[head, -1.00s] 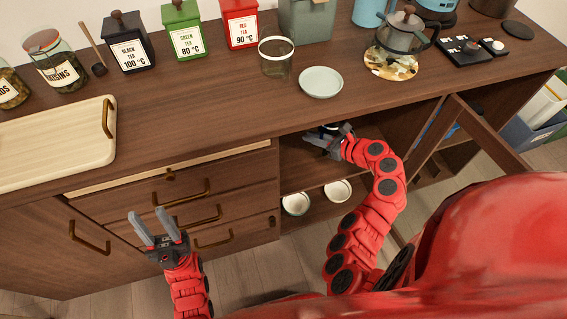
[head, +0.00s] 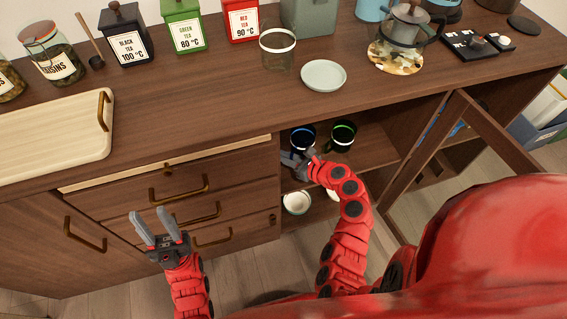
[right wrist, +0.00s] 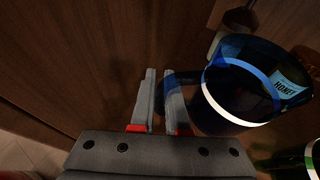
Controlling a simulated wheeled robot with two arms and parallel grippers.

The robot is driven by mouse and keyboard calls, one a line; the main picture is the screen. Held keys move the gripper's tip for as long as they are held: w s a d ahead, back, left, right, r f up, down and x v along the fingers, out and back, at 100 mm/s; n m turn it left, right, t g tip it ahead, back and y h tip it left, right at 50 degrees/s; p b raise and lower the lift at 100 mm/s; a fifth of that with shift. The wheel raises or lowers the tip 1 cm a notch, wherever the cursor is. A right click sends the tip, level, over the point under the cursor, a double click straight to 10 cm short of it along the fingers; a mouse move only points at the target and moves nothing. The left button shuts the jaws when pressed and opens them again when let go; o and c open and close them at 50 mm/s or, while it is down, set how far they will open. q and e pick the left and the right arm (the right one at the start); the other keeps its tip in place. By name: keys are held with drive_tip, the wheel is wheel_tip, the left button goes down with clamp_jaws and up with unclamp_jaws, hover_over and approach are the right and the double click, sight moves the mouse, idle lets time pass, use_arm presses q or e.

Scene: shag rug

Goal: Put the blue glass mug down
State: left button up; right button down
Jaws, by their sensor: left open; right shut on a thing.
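The blue glass mug (head: 303,136) is in the open cabinet compartment at its left side, beside a green-rimmed dark mug (head: 343,134). My right gripper (head: 298,160) is at the mug's near side. In the right wrist view the blue mug (right wrist: 238,95) looks dark blue with a pale band. Its handle (right wrist: 178,78) lies between the fingers of my right gripper (right wrist: 161,100), which is shut on it. I cannot tell whether the mug's base touches the shelf. My left gripper (head: 158,230) is open and empty in front of the drawers.
White bowls (head: 297,202) stand on the lower shelf. The cabinet door (head: 490,130) hangs open at the right. The upper shelf (head: 375,150) has free room right of the green-rimmed mug. A glass cup (head: 277,50), a saucer (head: 324,75) and a tray (head: 50,140) are on the countertop.

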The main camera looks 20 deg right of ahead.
wheel_tip(320, 180, down, 3)
drive_tip(key=shift+a+f+b, duration=0.1)
drive_tip(key=shift+f+b, duration=0.05)
drive_tip(key=shift+b, duration=0.35)
drive_tip(key=shift+a, duration=0.1)
drive_tip(key=c, duration=1.2)
unclamp_jaws()
